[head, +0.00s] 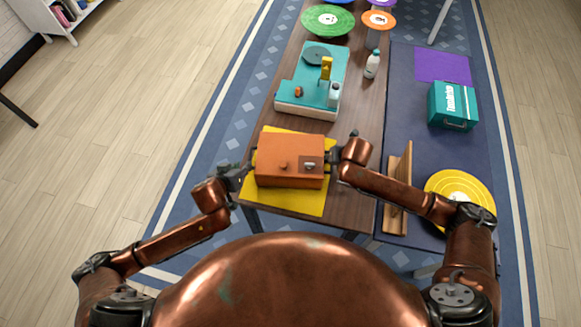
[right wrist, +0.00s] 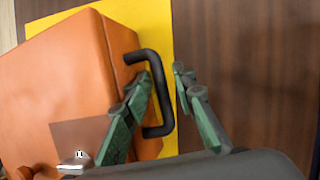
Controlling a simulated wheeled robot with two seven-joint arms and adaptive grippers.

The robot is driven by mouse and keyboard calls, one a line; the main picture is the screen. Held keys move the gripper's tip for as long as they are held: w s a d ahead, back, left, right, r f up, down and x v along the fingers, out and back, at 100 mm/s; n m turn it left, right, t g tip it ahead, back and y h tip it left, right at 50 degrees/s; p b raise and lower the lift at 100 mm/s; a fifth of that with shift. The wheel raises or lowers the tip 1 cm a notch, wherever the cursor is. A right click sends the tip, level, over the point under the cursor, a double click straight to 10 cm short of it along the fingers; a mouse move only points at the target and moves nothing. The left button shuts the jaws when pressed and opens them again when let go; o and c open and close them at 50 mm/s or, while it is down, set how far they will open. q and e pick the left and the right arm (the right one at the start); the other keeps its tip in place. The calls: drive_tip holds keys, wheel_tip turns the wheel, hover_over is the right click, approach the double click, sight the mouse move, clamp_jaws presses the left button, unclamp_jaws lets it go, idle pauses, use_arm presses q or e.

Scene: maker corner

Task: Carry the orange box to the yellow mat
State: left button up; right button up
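The orange box (head: 285,178) is over the yellow mat (head: 310,207) on the brown table and looks set down on it. Mat shows around it at the front, left and back. In the right wrist view the box (right wrist: 60,75) has a black side handle (right wrist: 160,85), with the mat (right wrist: 150,22) behind. My right gripper (right wrist: 162,75) is open, one finger on each side of the handle bar, with gaps showing. My left gripper (head: 245,173) is at the box's left end; its fingers are too small to tell if they are shut.
A teal-topped station (head: 305,112) with a yellow post stands behind the mat. A white bottle (head: 372,64) is farther back. To the right are a wooden stand (head: 397,190), a yellow disc (head: 455,188) and a teal box (head: 452,105). Bare table lies right of the mat.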

drive_tip(key=v, duration=1.2)
drive_tip(key=shift+w, duration=0.1)
